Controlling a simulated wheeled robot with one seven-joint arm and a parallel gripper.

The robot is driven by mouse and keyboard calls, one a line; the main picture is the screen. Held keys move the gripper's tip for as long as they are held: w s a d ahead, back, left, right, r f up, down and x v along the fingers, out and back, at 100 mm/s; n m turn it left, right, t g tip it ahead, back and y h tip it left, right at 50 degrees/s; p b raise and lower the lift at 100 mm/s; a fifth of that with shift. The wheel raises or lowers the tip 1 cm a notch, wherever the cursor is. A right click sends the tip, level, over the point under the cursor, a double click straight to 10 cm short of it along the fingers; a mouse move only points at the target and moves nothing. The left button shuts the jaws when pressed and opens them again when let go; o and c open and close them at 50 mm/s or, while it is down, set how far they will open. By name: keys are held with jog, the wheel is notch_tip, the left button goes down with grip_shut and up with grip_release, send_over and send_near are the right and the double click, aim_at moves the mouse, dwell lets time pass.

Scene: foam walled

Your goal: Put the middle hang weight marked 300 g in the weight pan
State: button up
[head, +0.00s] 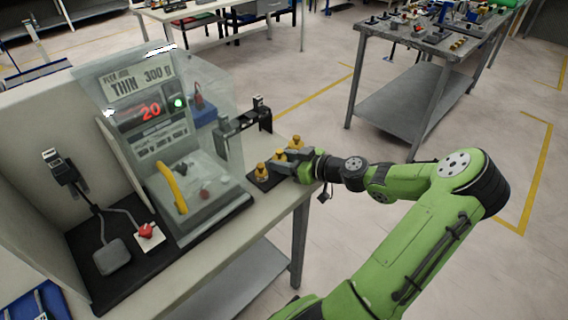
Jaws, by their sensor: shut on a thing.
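Three small brass hang weights stand in a row on a black base (262,184) at the table's right edge: a near one (262,172), a middle one (279,158) and a far one (296,143). Their markings are too small to read. My gripper (282,163) reaches in from the right, its grey fingers shut on the middle weight. The fingers hide its lower part, and I cannot tell whether it is lifted.
A clear-walled machine (160,130) reads "THIN 300 g" and 20, with a yellow handle (171,187). A red button (146,230) is beside the grey plate. A cream wall (52,130) rises behind.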

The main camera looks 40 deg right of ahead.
jog(key=shift+r, duration=0.2)
jog(key=shift+f, duration=0.2)
jog(key=o, duration=1.3)
